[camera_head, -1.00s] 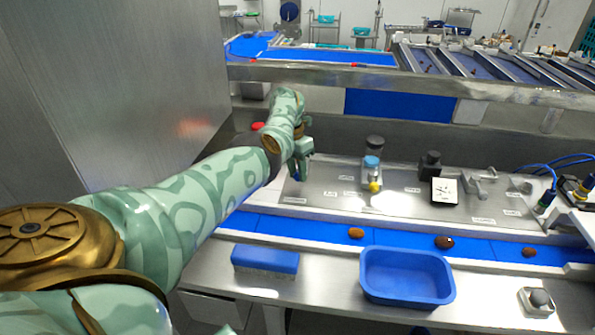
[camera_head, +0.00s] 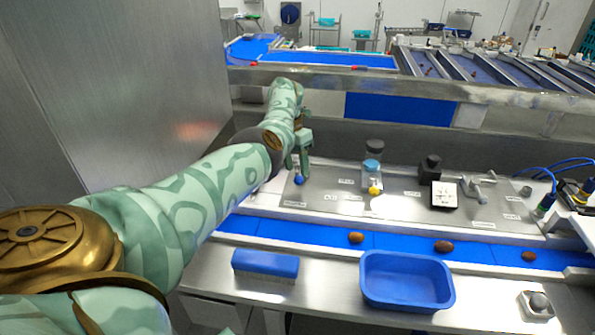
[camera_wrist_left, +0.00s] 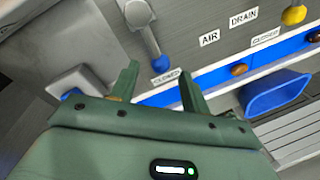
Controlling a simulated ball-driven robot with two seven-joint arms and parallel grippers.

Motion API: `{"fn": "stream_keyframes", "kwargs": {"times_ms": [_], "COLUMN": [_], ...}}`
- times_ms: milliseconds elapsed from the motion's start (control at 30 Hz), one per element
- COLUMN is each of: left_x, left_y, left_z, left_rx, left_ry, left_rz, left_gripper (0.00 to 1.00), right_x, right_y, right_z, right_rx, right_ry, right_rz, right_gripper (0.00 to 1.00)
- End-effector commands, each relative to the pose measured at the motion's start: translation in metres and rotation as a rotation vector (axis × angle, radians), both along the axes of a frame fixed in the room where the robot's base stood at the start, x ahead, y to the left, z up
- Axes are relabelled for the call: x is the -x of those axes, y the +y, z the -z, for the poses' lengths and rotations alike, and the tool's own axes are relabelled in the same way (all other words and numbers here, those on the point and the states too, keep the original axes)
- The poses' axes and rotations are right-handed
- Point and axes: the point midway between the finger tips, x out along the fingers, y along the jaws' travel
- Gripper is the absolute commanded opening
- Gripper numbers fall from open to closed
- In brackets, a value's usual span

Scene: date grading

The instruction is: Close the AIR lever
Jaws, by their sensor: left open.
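A lever with a grey arm and a blue knob (camera_wrist_left: 160,64) shows in the left wrist view, with the AIR label (camera_wrist_left: 209,38) to its right. Its arm slants from the round pivot (camera_wrist_left: 138,13) down to the knob, which lies beside a CLOSED label (camera_wrist_left: 166,77). The blue knob also shows in the head view (camera_head: 299,180), just below my left gripper (camera_head: 301,167). My left gripper is open. In the left wrist view, the knob appears between its fingertips, with no clear contact visible. My right gripper is not in view.
A yellow-knobbed lever (camera_head: 375,190) stands to the right on the metal panel. Several brown dates lie on the blue belt (camera_head: 300,233). A blue tub (camera_head: 407,300) and a blue-topped brush-like block (camera_head: 265,263) sit in front. A tall metal wall (camera_head: 120,90) rises at left.

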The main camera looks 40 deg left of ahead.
Motion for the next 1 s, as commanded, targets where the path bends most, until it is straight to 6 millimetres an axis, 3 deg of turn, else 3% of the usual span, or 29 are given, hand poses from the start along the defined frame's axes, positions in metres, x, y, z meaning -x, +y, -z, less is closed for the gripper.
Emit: {"fn": "stream_keyframes", "kwargs": {"times_ms": [100,300,500,667,1000], "left_x": [-0.002,-0.002,-0.002,-0.002,-0.002], "left_y": [0.007,0.018,0.024,0.026,0.026], "left_z": [-0.035,-0.086,-0.119,-0.128,-0.129], "left_rx": [-0.002,-0.002,-0.001,-0.002,-0.002], "left_ry": [-0.006,-0.006,-0.004,-0.003,-0.003], "left_rz": [-0.002,-0.001,0.001,0.000,0.000], "left_gripper": [0.46,0.46,0.46,0.46,0.46], "right_x": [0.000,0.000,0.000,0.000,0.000], "right_y": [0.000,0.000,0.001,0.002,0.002], "right_z": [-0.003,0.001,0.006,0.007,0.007], "right_rx": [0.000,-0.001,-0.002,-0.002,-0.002], "right_ry": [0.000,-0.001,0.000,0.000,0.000], "right_rz": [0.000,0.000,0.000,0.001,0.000], "right_gripper": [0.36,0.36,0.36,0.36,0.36]}}
